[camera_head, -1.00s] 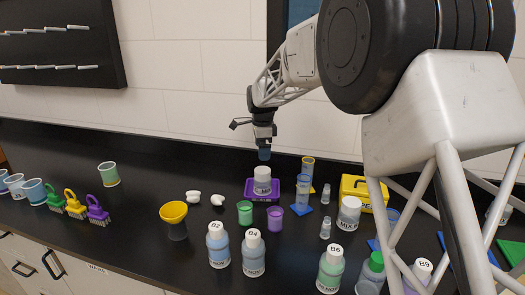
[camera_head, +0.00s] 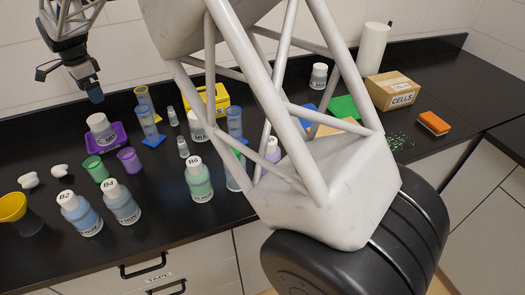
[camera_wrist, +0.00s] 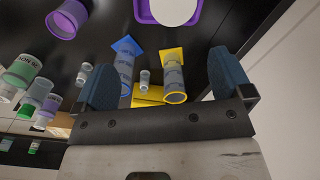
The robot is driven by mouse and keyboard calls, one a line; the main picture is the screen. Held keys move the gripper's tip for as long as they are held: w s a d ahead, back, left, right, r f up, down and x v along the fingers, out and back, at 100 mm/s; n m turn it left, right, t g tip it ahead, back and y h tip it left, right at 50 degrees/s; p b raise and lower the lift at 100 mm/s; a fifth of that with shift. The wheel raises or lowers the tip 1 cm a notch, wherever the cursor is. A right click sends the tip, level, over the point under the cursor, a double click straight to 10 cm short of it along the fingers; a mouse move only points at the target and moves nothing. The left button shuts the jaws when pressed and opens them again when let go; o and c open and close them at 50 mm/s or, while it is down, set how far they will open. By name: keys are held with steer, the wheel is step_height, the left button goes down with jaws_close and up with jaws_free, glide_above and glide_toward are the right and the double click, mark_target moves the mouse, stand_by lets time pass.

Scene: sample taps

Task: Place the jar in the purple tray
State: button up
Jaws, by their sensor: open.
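A white-lidded jar (camera_head: 101,126) with a dark-lettered label stands in the purple tray (camera_head: 107,149) at the left of the head view. In the wrist view, the jar's pale round top (camera_wrist: 172,8) and the tray's purple rim (camera_wrist: 140,10) are cut off by the upper edge. My gripper (camera_head: 94,90) is above the jar and apart from it. In the wrist view its two blue fingers (camera_wrist: 166,82) are spread wide with nothing held between them.
Cylinders on blue (camera_head: 149,122) and yellow bases stand just right of the tray. Green (camera_head: 95,169) and purple (camera_head: 130,160) cups are in front. Labelled bottles (camera_head: 80,213) stand nearer the counter's edge. A yellow box (camera_head: 212,98) is behind. My arm hides part of the middle.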

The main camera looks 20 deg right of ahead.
steer(key=s+d+r+n+t, duration=0.1)
steer(key=s+d+r+n, duration=0.3)
steer(key=s+d, duration=0.8)
steer(key=s+d+r+n, duration=0.2)
steer(key=s+d+r, duration=0.55)
steer(key=d, duration=0.65)
steer(key=s+d+f+n, duration=0.2)
steer(key=s+d+f, duration=0.1)
steer(key=s, duration=0.6)
steer(key=s+d+f+n+t, duration=0.1)
steer(key=s+d+f+n, duration=0.1)
steer(key=s+d, duration=0.4)
steer(key=s+d+f+n, duration=0.2)
steer(key=s+d+f, duration=0.1)
steer(key=s, duration=1.1)
steer(key=shift+d+f+n, duration=0.3)
steer(key=shift+d+f, duration=0.05)
steer(key=shift+d, duration=0.45)
